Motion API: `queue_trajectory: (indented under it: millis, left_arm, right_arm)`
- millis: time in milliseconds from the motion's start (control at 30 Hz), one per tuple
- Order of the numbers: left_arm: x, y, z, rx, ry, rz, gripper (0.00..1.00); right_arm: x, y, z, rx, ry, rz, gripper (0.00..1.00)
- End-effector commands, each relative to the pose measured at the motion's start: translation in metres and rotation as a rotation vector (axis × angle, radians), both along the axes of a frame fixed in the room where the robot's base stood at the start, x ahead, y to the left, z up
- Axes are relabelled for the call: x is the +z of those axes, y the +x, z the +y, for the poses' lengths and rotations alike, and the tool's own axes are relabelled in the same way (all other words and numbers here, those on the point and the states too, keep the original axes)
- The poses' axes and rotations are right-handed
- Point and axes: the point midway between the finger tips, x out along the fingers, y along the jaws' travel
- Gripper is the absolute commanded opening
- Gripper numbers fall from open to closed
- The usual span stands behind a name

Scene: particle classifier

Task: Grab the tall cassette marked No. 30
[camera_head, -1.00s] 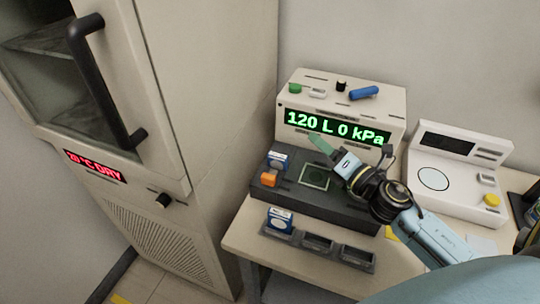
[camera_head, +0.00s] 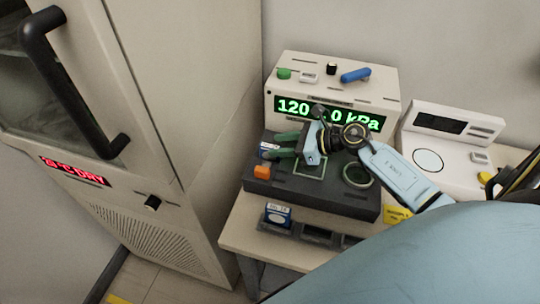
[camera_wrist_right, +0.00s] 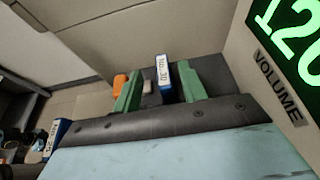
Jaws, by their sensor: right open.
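The tall cassette marked No. 30 (camera_wrist_right: 163,72) stands upright in the right wrist view, white with a blue label edge. In the head view the same cassette (camera_head: 267,149) stands at the left end of the dark instrument base, partly hidden by my fingers. My right gripper (camera_head: 279,146) is open, its green fingers pointing left at it. In the wrist view my right gripper (camera_wrist_right: 160,86) has one finger on each side of the cassette, the right finger closer. I cannot tell whether either touches it. My left gripper is not in view.
An orange block (camera_head: 261,172) sits in front of the cassette on the dark base (camera_head: 320,200). A second blue-and-white cassette (camera_head: 277,215) stands in the front rack. The display box (camera_head: 385,95) rises behind; a tall cabinet (camera_head: 190,140) stands left. A white scale (camera_head: 450,150) is at right.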

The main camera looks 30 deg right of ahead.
Motion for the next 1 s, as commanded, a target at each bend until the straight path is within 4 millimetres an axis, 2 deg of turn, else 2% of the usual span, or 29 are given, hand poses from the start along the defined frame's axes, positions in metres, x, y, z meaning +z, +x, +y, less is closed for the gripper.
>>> queue_trajectory:
  millis: [167, 433, 767, 1000]
  left_arm:
    - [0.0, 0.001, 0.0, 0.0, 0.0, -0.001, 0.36]
    - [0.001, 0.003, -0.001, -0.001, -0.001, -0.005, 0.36]
    - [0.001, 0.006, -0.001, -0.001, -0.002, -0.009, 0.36]
    - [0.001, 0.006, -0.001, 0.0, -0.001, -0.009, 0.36]
  right_arm:
    - [-0.005, 0.009, 0.006, -0.001, 0.002, -0.001, 0.42]
    - [-0.024, 0.036, 0.027, -0.001, 0.003, -0.001, 0.42]
    - [-0.027, 0.04, 0.031, 0.0, 0.0, 0.0, 0.42]
    - [-0.027, 0.04, 0.031, 0.0, 0.001, 0.001, 0.1]
